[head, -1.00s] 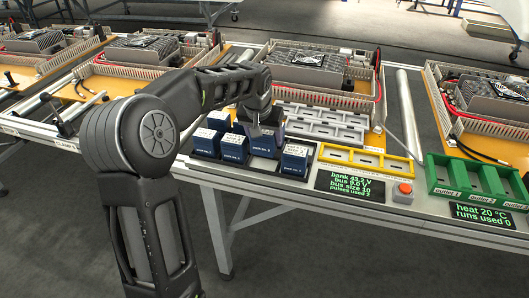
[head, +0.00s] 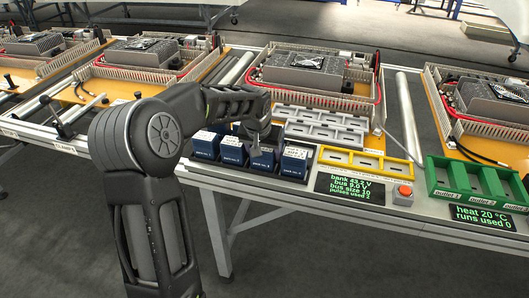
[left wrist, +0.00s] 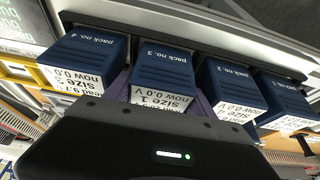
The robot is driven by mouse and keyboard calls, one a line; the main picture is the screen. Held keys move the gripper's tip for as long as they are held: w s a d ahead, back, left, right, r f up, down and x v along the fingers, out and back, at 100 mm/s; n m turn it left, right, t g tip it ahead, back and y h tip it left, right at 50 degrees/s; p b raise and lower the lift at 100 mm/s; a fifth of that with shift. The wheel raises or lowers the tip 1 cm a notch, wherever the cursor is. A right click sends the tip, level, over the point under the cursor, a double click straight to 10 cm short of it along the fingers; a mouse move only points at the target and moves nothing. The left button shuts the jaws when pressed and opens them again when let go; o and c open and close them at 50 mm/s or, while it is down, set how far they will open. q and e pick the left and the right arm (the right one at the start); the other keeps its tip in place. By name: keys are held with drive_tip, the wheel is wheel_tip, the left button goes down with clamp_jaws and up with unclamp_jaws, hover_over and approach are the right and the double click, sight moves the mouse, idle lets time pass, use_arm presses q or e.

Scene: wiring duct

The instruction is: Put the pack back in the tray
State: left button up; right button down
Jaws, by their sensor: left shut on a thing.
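Blue packs with white labels stand in a row in the black tray (head: 246,177) in the head view. My left gripper (head: 261,146) points down and is shut on pack no. 3 (head: 262,164), third from the left in the row. The left wrist view shows pack no. 3 (left wrist: 163,62) between pack no. 4 (left wrist: 88,50) and pack no. 2 (left wrist: 225,82), roughly level with them. I cannot tell whether its bottom touches the tray floor. Pack no. 1 (left wrist: 280,95) is at the right there. My right gripper is out of view.
Grey holders (head: 322,125) stand behind the row. A yellow frame (head: 368,163), a display (head: 349,187), a red button (head: 404,190) and green outlets (head: 478,182) lie to the right. Pack no. 4 (head: 294,161) stands close beside the held pack.

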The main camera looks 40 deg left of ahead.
use_arm(q)
drive_tip(key=shift+f, duration=0.15)
drive_tip(key=o, duration=1.5)
drive_tip(key=shift+o, duration=0.2)
drive_tip(key=shift+r, duration=0.3)
drive_tip(key=shift+s+r, duration=0.1)
drive_tip(key=shift+r, duration=0.15)
drive_tip(key=v, duration=1.1)
drive_tip(key=shift+s+d+r, duration=0.1)
